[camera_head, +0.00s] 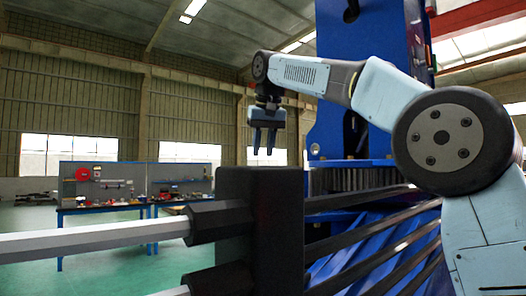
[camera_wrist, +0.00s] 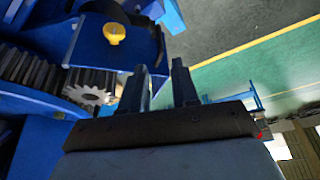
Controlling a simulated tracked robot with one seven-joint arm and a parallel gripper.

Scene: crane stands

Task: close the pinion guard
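In the wrist view a blue and black cover with a yellow knob (camera_wrist: 114,34), which looks like the pinion guard (camera_wrist: 105,52), is near the upper left. The pinion (camera_wrist: 90,95) shows its teeth just below it, uncovered on this side, next to a large toothed ring (camera_wrist: 30,72). My gripper (camera_wrist: 162,78) is open and empty, its fingers apart and pointing toward the area right of the guard. In the head view my gripper (camera_head: 264,143) points down above a dark block, left of the blue column. I cannot make out the guard there.
The blue column (camera_head: 335,120) stands on the toothed ring (camera_head: 345,180). A dark block (camera_head: 262,230) with rods (camera_head: 95,240) fills the lower foreground. Workbenches (camera_head: 110,205) stand far back at left. Green floor lies open between.

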